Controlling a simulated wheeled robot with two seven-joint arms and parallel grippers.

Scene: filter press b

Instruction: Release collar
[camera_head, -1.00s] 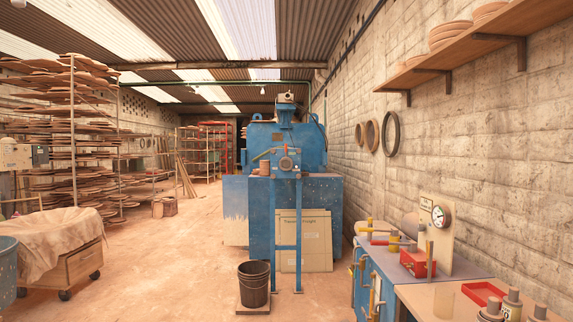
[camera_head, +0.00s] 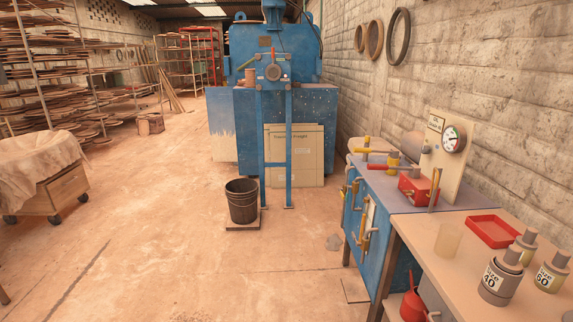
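I cannot pick out for certain which part is the collar. A blue bench (camera_head: 381,212) at the right carries a red-handled lever (camera_head: 395,167), a yellow fitting (camera_head: 393,159), a red block (camera_head: 417,188) and an upright brass-coloured handle (camera_head: 435,188). A round gauge (camera_head: 454,138) sits on a pale panel (camera_head: 441,158) behind them. More brass-coloured handles (camera_head: 367,240) show on the bench's left face. A blue press (camera_head: 310,110) stands at the centre back, with a small round unit (camera_head: 273,72) on its front frame. Neither of my grippers is in view.
A pale worktop (camera_head: 450,268) at the right front holds a red tray (camera_head: 493,231) and labelled containers (camera_head: 498,280). A black bucket (camera_head: 242,200) stands before the press. A draped wheeled cart (camera_head: 50,190) is at the left. The floor (camera_head: 190,260) between is clear.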

